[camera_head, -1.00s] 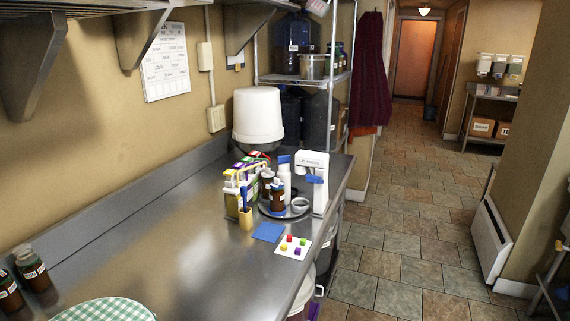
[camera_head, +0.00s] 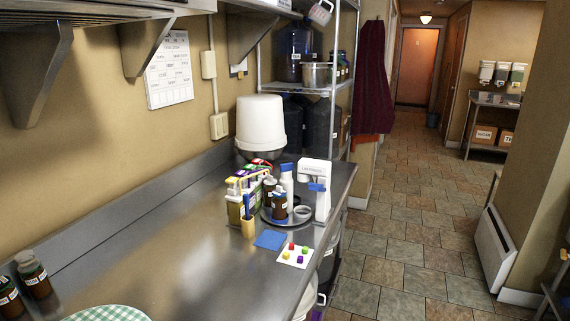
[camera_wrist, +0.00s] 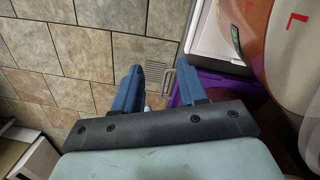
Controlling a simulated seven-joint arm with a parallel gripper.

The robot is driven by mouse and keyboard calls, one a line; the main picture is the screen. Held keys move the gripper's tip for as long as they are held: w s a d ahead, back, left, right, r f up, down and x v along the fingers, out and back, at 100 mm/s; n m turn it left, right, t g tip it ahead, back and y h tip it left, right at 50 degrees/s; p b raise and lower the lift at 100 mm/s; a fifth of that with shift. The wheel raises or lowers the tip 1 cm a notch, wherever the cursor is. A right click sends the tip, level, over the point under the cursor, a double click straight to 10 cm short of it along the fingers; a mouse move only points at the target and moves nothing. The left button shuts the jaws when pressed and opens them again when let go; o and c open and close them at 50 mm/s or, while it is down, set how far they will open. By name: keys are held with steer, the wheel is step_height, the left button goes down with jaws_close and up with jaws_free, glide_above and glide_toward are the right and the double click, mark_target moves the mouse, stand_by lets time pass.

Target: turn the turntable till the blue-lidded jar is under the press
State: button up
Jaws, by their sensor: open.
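The round metal turntable (camera_head: 268,219) stands at the far end of the steel counter in the head view. A brown jar with a blue lid (camera_head: 279,208) is on its near side. Another brown jar is close behind it, and a white bottle with a blue cap (camera_head: 287,178) stands at the back. A white ring-like piece (camera_head: 303,210) is at the right. The white press (camera_head: 314,172) stands at the right rear, with a blue part at its front; the blue-lidded jar is left of it. My gripper (camera_wrist: 158,88) shows only in the wrist view, open and empty, above the tiled floor.
A blue mat (camera_head: 271,240) and a white card with coloured cubes (camera_head: 295,255) lie in front. Brown jars (camera_head: 33,274) stand near left. The counter's middle is clear.

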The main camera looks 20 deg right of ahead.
steer(key=w+d+r+m+t+h, duration=0.1)
steer(key=w+d+r+m+t, duration=0.1)
steer(key=w+d+r, duration=0.65)
steer(key=w+d+r+m+t+h, duration=0.1)
steer(key=w+d+r, duration=0.45)
steer(key=d, duration=0.65)
steer(key=w+d+r+m+t+h, duration=0.1)
steer(key=w+d+r+m+t, duration=0.1)
steer(key=w+d+r, duration=0.55)
steer(key=w+d+r+m+h, duration=0.1)
steer(key=w+d+r, duration=0.2)
steer(key=d+r, duration=0.45)
steer(key=w+d+r+m+t+h, duration=0.1)
steer(key=w+d+r+m, duration=0.3)
steer(key=r, duration=0.6)
steer(key=w+d+r+n+h, duration=0.1)
steer(key=w+d+r, duration=0.1)
steer(key=d+r, duration=0.6)
step_height(320, 180, up, 31)
steer(key=m+g+y, duration=0.2)
steer(key=m+g, duration=0.2)
steer(key=g, duration=0.1)
glide_above(286, 164)
steer(key=a, duration=0.5)
steer(key=x, duration=1.3)
steer(key=shift+a+f, duration=0.1)
steer(key=shift+f, duration=0.2)
